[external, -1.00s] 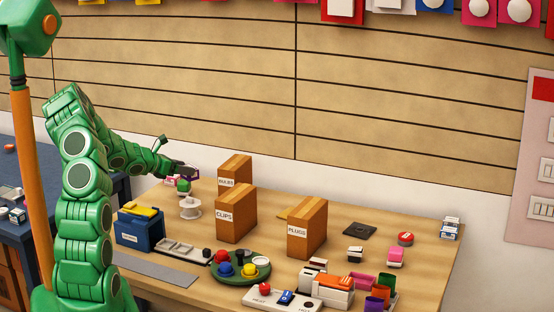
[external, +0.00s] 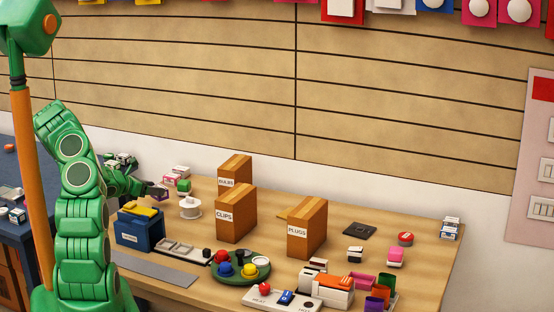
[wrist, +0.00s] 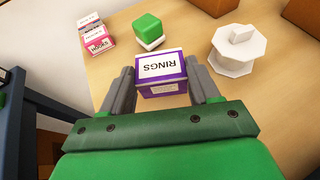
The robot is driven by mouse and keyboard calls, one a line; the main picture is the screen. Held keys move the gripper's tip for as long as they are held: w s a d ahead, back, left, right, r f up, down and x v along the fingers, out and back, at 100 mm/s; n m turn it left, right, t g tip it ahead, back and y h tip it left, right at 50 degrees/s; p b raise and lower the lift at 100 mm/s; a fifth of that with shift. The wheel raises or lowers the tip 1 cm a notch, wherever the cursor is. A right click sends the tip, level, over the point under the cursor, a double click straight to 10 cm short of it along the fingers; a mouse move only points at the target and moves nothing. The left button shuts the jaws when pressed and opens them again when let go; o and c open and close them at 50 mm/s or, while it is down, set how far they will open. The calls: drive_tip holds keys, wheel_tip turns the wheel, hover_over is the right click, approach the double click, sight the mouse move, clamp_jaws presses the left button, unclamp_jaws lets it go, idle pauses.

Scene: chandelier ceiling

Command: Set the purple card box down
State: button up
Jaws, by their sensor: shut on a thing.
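The purple card box (wrist: 162,73) has a white label reading "RINGS" and sits between the two fingers of my gripper (wrist: 163,86) in the wrist view. My gripper is shut on it. In the external view my gripper (external: 158,193) is low over the left back part of the wooden table (external: 205,262), and the purple box (external: 160,190) shows small and dark there. I cannot tell whether the box's underside touches the table.
A green-and-white block (wrist: 149,31), a white spool (wrist: 238,50) and a pink "HOOKS" box (wrist: 97,45) stand beyond the purple box. A blue toolbox (external: 140,230) and brown cartons (external: 236,215) are nearby. Bare tabletop lies around the purple box.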

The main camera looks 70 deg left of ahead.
sight(154, 197)
drive_tip(key=shift+f, duration=1.7)
drive_tip(key=shift+f, duration=0.1)
drive_tip(key=o, duration=1.1)
drive_tip(key=shift+c, duration=0.2)
drive_tip(key=shift+s+d+r, duration=0.1)
drive_tip(key=shift+s+r, duration=0.15)
drive_tip(key=shift+s, duration=0.05)
drive_tip(key=shift+v, duration=3.4)
drive_tip(key=shift+d, duration=0.1)
